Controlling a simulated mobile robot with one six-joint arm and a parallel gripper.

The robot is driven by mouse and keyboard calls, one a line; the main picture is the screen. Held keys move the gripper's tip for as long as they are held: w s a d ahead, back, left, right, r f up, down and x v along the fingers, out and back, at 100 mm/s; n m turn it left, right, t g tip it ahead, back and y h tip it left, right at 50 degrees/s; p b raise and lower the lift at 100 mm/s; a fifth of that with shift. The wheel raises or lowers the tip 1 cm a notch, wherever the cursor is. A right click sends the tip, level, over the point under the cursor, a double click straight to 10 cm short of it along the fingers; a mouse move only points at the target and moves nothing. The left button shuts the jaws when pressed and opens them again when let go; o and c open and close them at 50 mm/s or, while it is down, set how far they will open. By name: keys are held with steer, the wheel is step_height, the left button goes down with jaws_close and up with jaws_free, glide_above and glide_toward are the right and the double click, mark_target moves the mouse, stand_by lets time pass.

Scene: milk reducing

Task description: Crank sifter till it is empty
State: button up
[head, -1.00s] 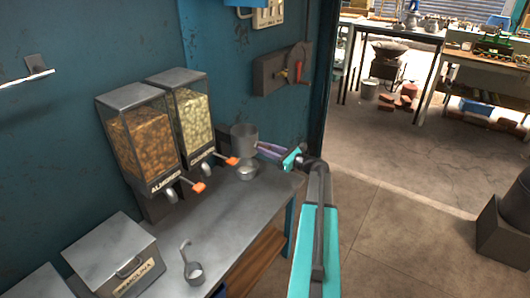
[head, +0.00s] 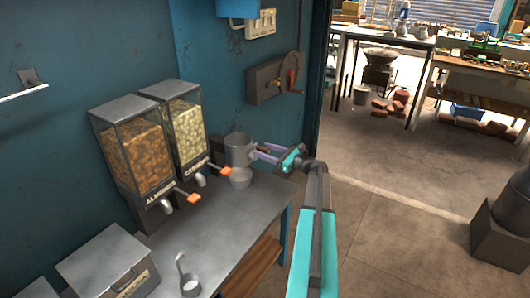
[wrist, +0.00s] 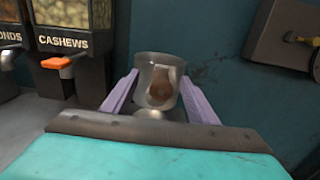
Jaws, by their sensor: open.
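The sifter (head: 238,148) is a grey metal cup above a small metal bowl (head: 240,178) near the right end of the counter. In the wrist view the sifter (wrist: 158,72) stands between my fingers, and a brown shape shows in it; I cannot tell what it is. My gripper (head: 264,152) is open, its purple fingers reaching toward the sifter from the right. In the wrist view my gripper (wrist: 157,100) has one finger on each side of the cup. The sifter's crank is not clearly visible.
Almond (head: 133,155) and cashew (head: 187,128) dispensers with orange levers stand left of the sifter. A ladle (head: 190,284) and a lidded metal box (head: 105,262) are on the counter (head: 215,225). A wall box with a red handle (head: 272,78) hangs behind.

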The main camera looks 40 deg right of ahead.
steer(key=v, duration=1.2)
stand_by(0.6)
stand_by(0.4)
